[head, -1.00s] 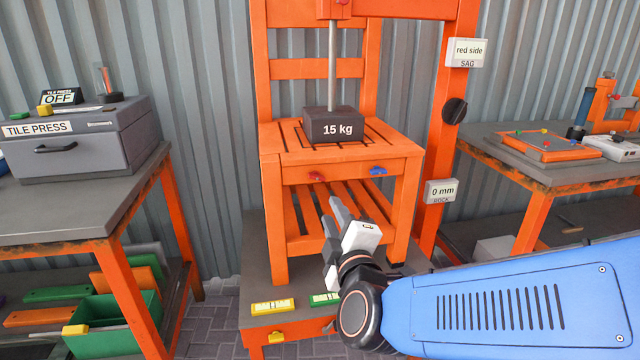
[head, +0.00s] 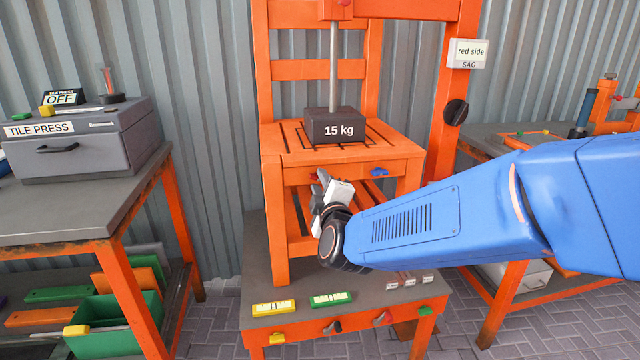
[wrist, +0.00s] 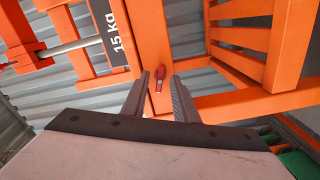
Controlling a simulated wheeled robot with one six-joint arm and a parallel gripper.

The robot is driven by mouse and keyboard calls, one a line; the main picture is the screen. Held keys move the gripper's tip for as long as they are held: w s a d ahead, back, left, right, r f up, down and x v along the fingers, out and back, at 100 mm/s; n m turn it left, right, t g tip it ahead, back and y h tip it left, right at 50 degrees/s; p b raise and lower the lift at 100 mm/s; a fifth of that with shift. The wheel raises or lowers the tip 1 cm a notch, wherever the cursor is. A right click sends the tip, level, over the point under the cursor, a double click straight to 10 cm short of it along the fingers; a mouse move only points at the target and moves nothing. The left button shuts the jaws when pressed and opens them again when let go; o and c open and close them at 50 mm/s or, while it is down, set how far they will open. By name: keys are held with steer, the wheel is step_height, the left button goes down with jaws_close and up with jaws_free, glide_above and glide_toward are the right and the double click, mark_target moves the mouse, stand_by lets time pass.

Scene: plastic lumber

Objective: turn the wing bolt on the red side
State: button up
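The red wing bolt (wrist: 160,78) is on the front rail of the orange chair (head: 295,176). In the wrist view it appears just beyond and between the tips of my two fingers. My gripper (wrist: 160,92) is open, with a clear gap between the fingers, and holds nothing. In the head view my gripper (head: 322,182) is in front of the rail's left part and hides the red bolt. The blue wing bolt (head: 379,172) shows to the right on the same rail. A sign reading "red side SAG" (head: 467,54) is on the orange post.
A dark 15 kg weight (head: 334,127) under a metal rod rests on the seat. A black knob (head: 456,112) is on the post. Yellow (head: 273,308) and green (head: 331,299) levels lie on the low bench. The tile press (head: 80,140) stands at left.

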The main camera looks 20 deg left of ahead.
steer(key=shift+w+a, duration=0.1)
steer(key=shift+w, duration=0.15)
jaws_close()
